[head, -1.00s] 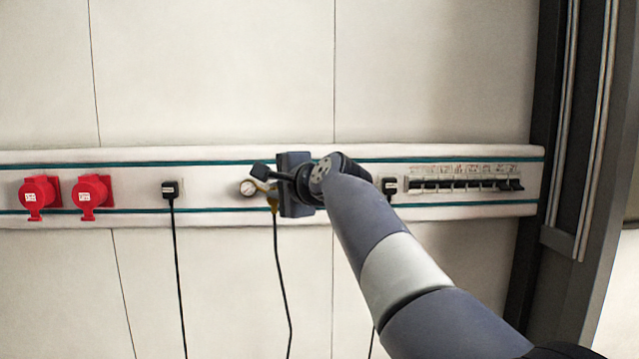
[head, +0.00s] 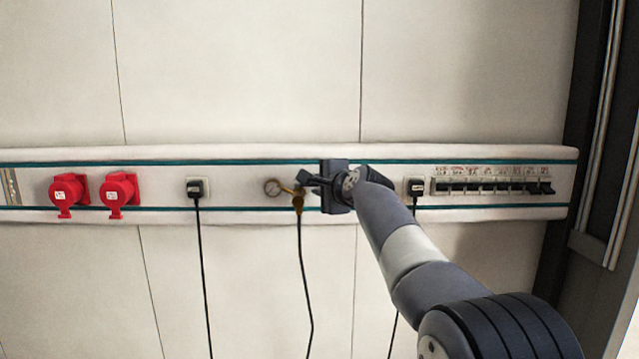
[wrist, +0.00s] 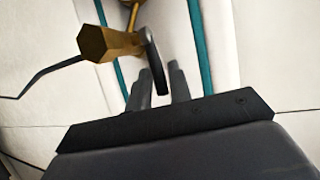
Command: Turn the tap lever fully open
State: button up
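The brass tap (head: 298,202) is on the wall rail, with a dark hose hanging from it. In the wrist view its brass hex end (wrist: 98,44) shows at upper left. The dark tap lever (wrist: 155,65) extends from the brass body down toward my gripper. My gripper (wrist: 159,86) is open, and the lever's free end appears between its two fingers, with a gap on each side. I cannot tell how deep the lever sits between them. In the head view my gripper (head: 308,183) is just right of the tap and hides the lever.
Two red sockets (head: 120,190) and a black plug (head: 196,188) with a hanging cable are farther left on the rail (head: 235,210). Another plug (head: 416,187) and a breaker row (head: 490,187) are to the right.

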jog(key=shift+c, duration=0.3)
grip_shut()
jog(key=shift+s+a+m+t+h, duration=0.1)
jog(key=shift+s+m+t+h, duration=0.2)
jog(key=shift+m+h, duration=0.35)
jog(key=shift+s+a+f+m+h+b, duration=0.15)
jog(key=shift+s+m+h+b, duration=0.2)
jog(key=shift+m+h+b, duration=0.85)
jog(key=shift+s+a+r+m+h+b, duration=0.15)
jog(key=shift+s+m+h+b, duration=0.4)
jog(key=shift+h+b, duration=1.1)
jog(key=shift+s+a+f+m+h+b, duration=0.1)
jog(key=shift+s+a+m+h+b, duration=0.05)
jog(key=shift+m+h+b, duration=1.15)
jog(key=shift+s+h, duration=0.1)
jog(key=shift+h, duration=0.2)
